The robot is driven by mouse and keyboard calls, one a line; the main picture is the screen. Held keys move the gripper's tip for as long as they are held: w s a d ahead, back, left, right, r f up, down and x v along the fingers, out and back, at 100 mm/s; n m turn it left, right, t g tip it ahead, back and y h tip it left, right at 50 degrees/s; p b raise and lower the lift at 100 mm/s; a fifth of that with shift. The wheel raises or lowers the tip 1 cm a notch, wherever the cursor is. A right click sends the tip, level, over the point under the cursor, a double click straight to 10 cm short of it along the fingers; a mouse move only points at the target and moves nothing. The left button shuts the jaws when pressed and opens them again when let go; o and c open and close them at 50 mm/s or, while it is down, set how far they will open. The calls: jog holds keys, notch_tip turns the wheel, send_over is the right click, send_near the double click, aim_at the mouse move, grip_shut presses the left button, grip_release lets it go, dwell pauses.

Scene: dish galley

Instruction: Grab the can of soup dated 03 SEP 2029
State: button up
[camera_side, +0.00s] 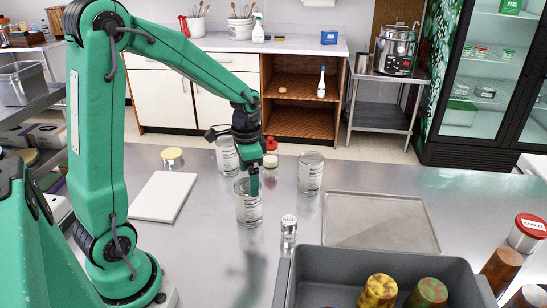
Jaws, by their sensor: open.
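The print on the labels is too small to read, so I cannot tell which carries 03 SEP 2029. My gripper is open and points down, with a green finger overlapping the nearest can's top. Whether it touches the can is unclear.
A small jar (289,227) stands right of the nearest can. A red-topped container (271,158) is behind. A white board (162,197) lies left, a flat tray (380,240) right. A grey bin (284,278) with patterned cups is in front. Bare counter lies front left.

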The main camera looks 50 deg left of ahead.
aim_at(248, 197)
jog(key=shift+f, duration=1.25)
jog(key=shift+f, duration=0.1)
jog(key=shift+s+f, duration=0.15)
jog(key=shift+f, duration=1.1)
jog(key=shift+s+f, duration=0.1)
jog(key=shift+f, duration=1.1)
jog(key=c, duration=1.4)
jog(key=shift+r, duration=0.1)
